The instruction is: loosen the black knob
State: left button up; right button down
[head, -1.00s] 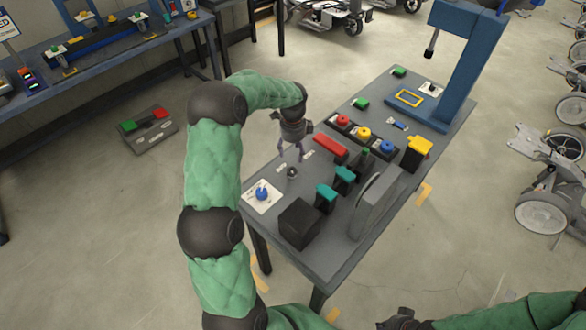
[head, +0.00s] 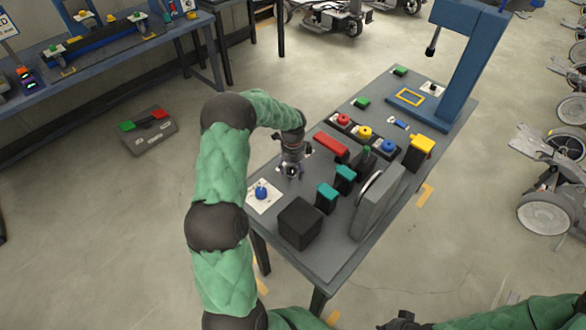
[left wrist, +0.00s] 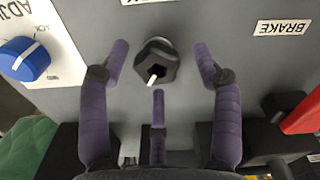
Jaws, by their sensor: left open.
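The black knob (left wrist: 157,62) is a dark lobed knob with a white mark, on the grey panel top. In the left wrist view it lies between the spread purple fingers of my left gripper (left wrist: 160,55), with gaps visible at both sides. The third finger is below it in that view, apart from it. In the head view my left gripper (head: 291,168) is low over the bench, pointing down around the knob, which is mostly hidden there.
A blue knob (left wrist: 24,58) on a white label is close to the left finger. A red handle (left wrist: 302,114) is at right. In the head view a black box (head: 300,223), teal-topped blocks (head: 327,196) and a grey upright plate (head: 376,203) stand nearby.

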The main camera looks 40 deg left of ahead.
pick_arm(q)
jog(key=c, duration=1.1)
jog(key=shift+d+n, duration=0.1)
jog(key=shift+n, duration=0.2)
jog(key=shift+c, duration=0.2)
